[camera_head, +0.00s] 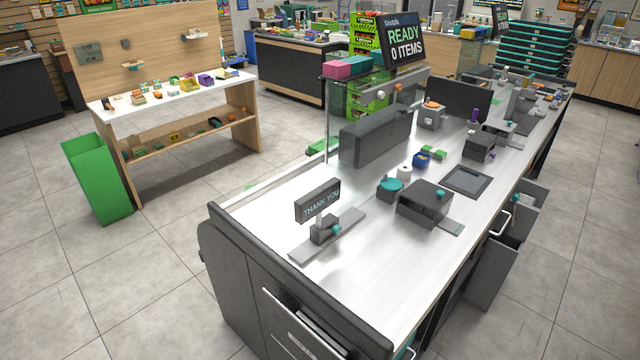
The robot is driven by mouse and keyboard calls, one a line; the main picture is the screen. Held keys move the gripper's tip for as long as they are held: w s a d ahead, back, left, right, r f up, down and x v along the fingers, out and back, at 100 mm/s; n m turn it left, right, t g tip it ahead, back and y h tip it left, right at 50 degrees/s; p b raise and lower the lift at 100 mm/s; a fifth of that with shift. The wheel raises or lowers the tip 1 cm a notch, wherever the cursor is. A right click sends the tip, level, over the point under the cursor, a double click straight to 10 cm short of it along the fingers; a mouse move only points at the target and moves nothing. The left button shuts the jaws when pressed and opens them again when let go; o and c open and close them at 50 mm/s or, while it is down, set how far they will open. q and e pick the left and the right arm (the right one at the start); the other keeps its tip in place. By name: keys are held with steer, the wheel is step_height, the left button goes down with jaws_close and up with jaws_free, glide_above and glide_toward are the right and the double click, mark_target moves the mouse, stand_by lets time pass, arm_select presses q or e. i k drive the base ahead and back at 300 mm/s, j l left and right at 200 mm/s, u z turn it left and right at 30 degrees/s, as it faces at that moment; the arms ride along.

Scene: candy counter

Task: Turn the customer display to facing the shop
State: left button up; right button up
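A small dark display with the words THANK YOU (318,202) stands upright on a short post near the close end of the counter. Its lettered face is turned toward my camera and reads clearly. Neither of my grippers is in view, and nothing touches the small display.
The long counter (300,265) has a raised dark edge at its close end. A grey box-shaped device (424,203), a teal-topped round item (390,188) and a dark upright panel (375,137) stand beyond the display. Drawers (490,270) hang open at right. Left floor is clear beside a green bin (98,178).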

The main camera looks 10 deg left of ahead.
mark_target(311, 204)
steer(key=i+u, duration=0.15)
steer(key=u, duration=1.5)
steer(key=i+l, duration=0.2)
steer(key=l, duration=0.2)
steer(key=j+u, duration=0.05)
